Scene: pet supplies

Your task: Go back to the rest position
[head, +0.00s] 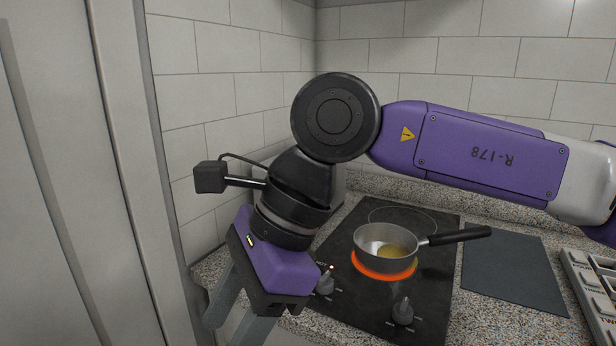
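My gripper (234,322) hangs at the lower left, in front of the counter's left end, pointing down. Its two grey fingers stand apart with nothing visible between them. The tip of one finger runs off the bottom edge of the picture. My purple and black arm reaches in from the right and bends down at a black joint. The gripper is left of the cooktop and close to its front left knob in the picture; whether it touches anything there I cannot tell.
A saucepan (372,246) with something yellowish inside sits on a glowing red burner (385,275) of the black cooktop (350,311). Its handle points right. Two knobs, left (326,281) and right (402,312), stand at the front. A dark mat (515,272) and a labelled rack (590,290) lie right.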

